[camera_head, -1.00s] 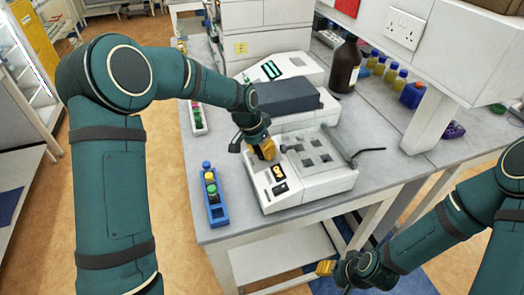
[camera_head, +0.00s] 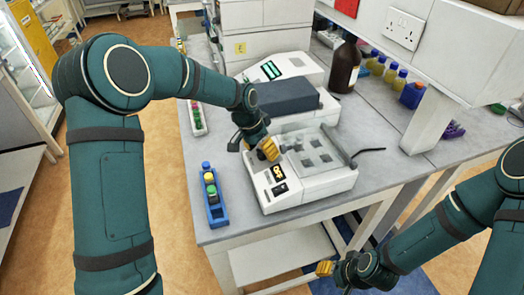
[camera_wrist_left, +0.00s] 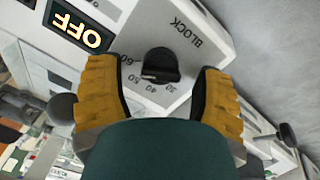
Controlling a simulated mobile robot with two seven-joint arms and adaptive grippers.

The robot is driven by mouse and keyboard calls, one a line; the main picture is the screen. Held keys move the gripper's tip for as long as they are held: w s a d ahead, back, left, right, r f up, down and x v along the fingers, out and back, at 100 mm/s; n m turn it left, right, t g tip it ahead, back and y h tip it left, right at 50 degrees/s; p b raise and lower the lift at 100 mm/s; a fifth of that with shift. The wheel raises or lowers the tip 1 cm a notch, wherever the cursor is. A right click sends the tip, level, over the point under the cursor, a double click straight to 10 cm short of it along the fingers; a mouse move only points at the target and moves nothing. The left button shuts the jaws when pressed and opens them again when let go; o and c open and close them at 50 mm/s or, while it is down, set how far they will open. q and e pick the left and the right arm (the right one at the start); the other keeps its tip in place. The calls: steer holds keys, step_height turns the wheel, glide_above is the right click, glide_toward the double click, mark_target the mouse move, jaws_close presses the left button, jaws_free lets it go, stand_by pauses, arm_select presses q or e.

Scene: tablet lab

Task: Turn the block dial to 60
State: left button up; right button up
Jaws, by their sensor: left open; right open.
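The block dial (camera_wrist_left: 160,66) is a black round knob on a white panel, seen in the left wrist view. "BLOCK" and numbers from 30 to 60 are printed around it; its exact pointer setting is hard to read. The panel belongs to the white device (camera_head: 318,186) on the bench. My left gripper (camera_head: 269,150) is over the device's left part. In the left wrist view its yellow fingers (camera_wrist_left: 156,82) are open on either side of the knob, apart from it. My right gripper (camera_head: 325,268) is open, low in front of the bench.
An orange "OFF" display (camera_wrist_left: 76,25) is beside the dial. A blue rack (camera_head: 216,210) with colored-cap vials stands left of the device. A dark-topped box (camera_head: 287,97) and a brown bottle (camera_head: 345,66) stand behind. Bare bench (camera_head: 390,172) lies to the right.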

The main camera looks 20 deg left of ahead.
mark_target(252, 160)
arm_select(q)
steer(key=v, duration=1.1)
steer(key=shift+r, duration=0.35)
